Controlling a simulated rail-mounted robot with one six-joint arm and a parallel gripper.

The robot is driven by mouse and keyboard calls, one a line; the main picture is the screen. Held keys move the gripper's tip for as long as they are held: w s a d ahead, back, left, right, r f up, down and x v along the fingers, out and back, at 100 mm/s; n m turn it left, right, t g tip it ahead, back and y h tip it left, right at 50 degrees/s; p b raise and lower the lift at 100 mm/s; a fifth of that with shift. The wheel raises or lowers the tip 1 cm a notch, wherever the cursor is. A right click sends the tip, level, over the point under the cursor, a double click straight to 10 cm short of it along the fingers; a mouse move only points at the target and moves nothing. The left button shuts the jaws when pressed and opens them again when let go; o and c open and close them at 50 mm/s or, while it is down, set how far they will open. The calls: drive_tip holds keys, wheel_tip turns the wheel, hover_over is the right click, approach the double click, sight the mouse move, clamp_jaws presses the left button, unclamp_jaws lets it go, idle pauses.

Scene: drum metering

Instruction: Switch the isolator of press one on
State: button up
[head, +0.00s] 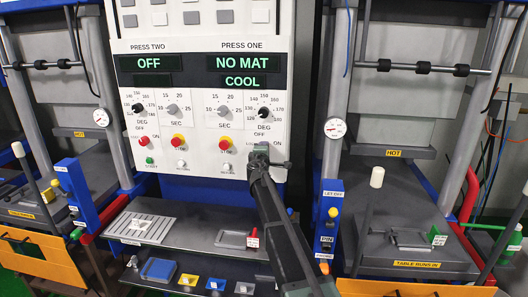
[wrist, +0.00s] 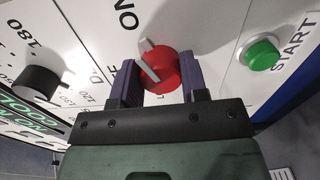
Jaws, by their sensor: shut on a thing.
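The red isolator knob (wrist: 166,72) of press one has a pale bar across it. In the wrist view the bar's upper end points up toward the ON lettering. My gripper (wrist: 157,78) is shut on this knob, one finger on each side. In the head view my gripper (head: 258,156) is at the lower right of the control panel (head: 200,120) and hides the knob. The press one display (head: 242,64) reads NO MAT, with COOL below. The press two display (head: 148,63) reads OFF.
A green START button (wrist: 262,53) is close to the right of my gripper in the wrist view, and a black dial (wrist: 40,82) is to the left. Below the panel is a grey shelf (head: 190,238). Presses stand on both sides.

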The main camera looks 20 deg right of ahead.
drive_tip(key=shift+m, duration=0.3)
drive_tip(key=o, duration=0.9)
drive_tip(key=v, duration=1.1)
drive_tip(key=s+d+f+m+g, duration=0.1)
drive_tip(key=s+f+m+g, duration=0.5)
drive_tip(key=s, duration=0.3)
drive_tip(key=s+d+f+m+g, duration=0.1)
drive_tip(key=s+f+m+g, duration=0.45)
drive_tip(key=s, duration=0.35)
drive_tip(key=s+a+f+g+y, duration=0.1)
drive_tip(key=s+a+f+y, duration=0.1)
drive_tip(key=s+a, duration=0.2)
drive_tip(key=s+a+f+g+y, duration=0.1)
drive_tip(key=s+a+g+y, duration=0.1)
drive_tip(key=s, duration=0.6)
drive_tip(key=s+a+f+m+g+y, duration=0.1)
drive_tip(key=s+a+f+y, duration=0.1)
drive_tip(key=s+a, duration=0.4)
drive_tip(key=shift+s+f+g+y, duration=0.35)
drive_tip(key=shift+s+y, duration=0.15)
drive_tip(key=shift+y, duration=0.4)
